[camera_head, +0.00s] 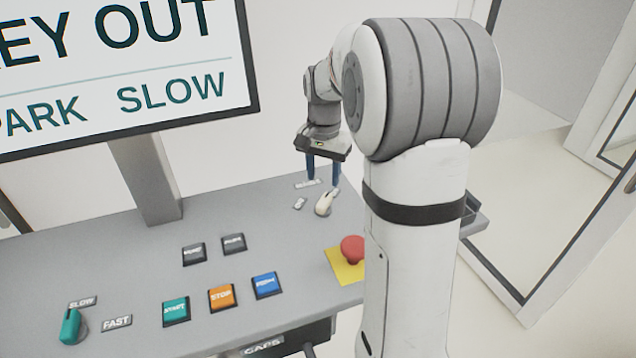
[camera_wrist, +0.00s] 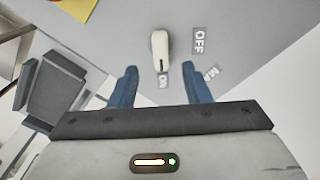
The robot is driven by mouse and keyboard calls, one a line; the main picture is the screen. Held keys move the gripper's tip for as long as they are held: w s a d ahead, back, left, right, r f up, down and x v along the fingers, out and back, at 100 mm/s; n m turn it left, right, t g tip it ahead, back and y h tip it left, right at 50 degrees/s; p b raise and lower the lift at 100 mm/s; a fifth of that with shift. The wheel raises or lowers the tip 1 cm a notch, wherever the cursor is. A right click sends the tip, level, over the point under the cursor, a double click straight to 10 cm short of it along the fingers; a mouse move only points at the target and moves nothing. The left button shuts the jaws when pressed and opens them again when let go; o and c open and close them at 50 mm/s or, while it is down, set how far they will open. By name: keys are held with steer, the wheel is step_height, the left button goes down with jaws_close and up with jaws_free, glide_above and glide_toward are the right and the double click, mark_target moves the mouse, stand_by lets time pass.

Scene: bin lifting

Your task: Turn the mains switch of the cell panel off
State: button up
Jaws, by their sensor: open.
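The mains switch (camera_head: 323,204) is a cream handle at the back right of the grey panel. In the wrist view the switch (camera_wrist: 159,45) has a dark mark at its lower end, pointing to the ON label (camera_wrist: 163,82). The OFF label (camera_wrist: 199,40) lies to its right in that view. My gripper (camera_head: 323,182) is open and empty, its blue fingers pointing down near the switch. In the wrist view my gripper (camera_wrist: 159,68) has the switch's marked end in line with the gap between its fingertips. I cannot tell the exact height of the fingertips.
A red mushroom button (camera_head: 352,249) on a yellow plate stands nearer the front. Start (camera_head: 176,310), stop (camera_head: 221,297) and blue (camera_head: 266,284) buttons and a teal selector (camera_head: 71,326) are further left. A screen (camera_head: 120,70) stands behind the panel on a post.

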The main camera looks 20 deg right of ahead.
mark_target(323, 200)
steer(key=shift+w+d+f, duration=0.15)
steer(key=shift+w+f, duration=0.05)
steer(key=shift+w, duration=0.05)
steer(key=shift+f+p, duration=0.55)
steer(key=shift+f, duration=3.25)
steer(key=shift+c, duration=0.4)
